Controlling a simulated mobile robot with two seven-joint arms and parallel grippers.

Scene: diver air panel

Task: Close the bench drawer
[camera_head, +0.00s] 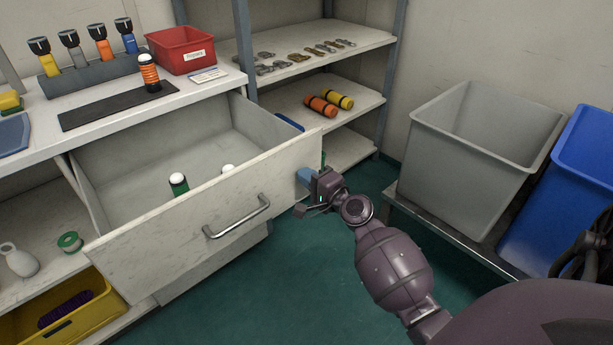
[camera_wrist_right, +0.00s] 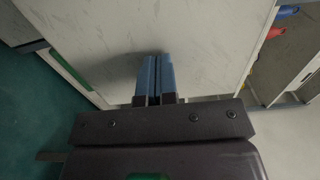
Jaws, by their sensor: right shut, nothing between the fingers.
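The bench drawer (camera_head: 130,238) is pulled far out from under the bench top (camera_head: 95,108). Its pale front panel carries a metal bar handle (camera_head: 238,218). Inside the drawer are a green item with a white cap (camera_head: 178,184) and another white-topped item (camera_head: 228,169), mostly hidden by the front panel. My right gripper (camera_head: 306,176) is shut and empty, at the right end of the drawer front; whether it touches is unclear. In the right wrist view its blue fingertips (camera_wrist_right: 155,75) are together before a pale marbled surface (camera_wrist_right: 195,35). My left gripper is out of view.
Several torches (camera_head: 100,42) in a rack, a red bin (camera_head: 181,50) and an orange-banded item (camera_head: 149,73) stand on the bench. A yellow bin (camera_head: 110,312) sits below left. Shelves (camera_head: 350,115) stand behind; grey (camera_head: 470,150) and blue (camera_head: 560,190) bins are at right. Green floor (camera_head: 270,290) is clear.

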